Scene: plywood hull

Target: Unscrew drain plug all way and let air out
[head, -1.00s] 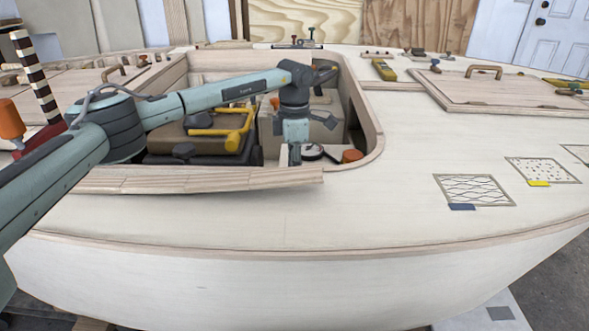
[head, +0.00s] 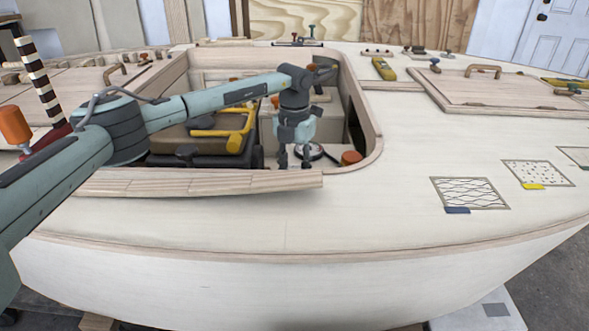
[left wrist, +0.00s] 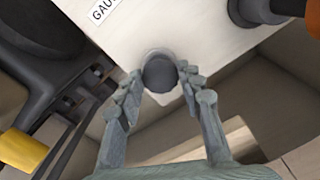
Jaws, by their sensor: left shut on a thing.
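A dark round knob, which I take as the drain plug (left wrist: 159,74), shows in the left wrist view. It sits on a pale collar on the edge of a white panel. My left gripper (left wrist: 159,84) has its grey fingers on both sides of the knob and is shut on it. In the head view my left gripper (head: 294,163) points down inside the cockpit opening, where its fingers hide the plug. Whether the plug has risen from its seat cannot be told. My right gripper is in neither view.
Beside the gripper are a round gauge (head: 311,151) and an orange cap (head: 351,157). A dark case with a yellow handle (head: 236,141) lies left. The wooden coaming (head: 372,130) rims the opening.

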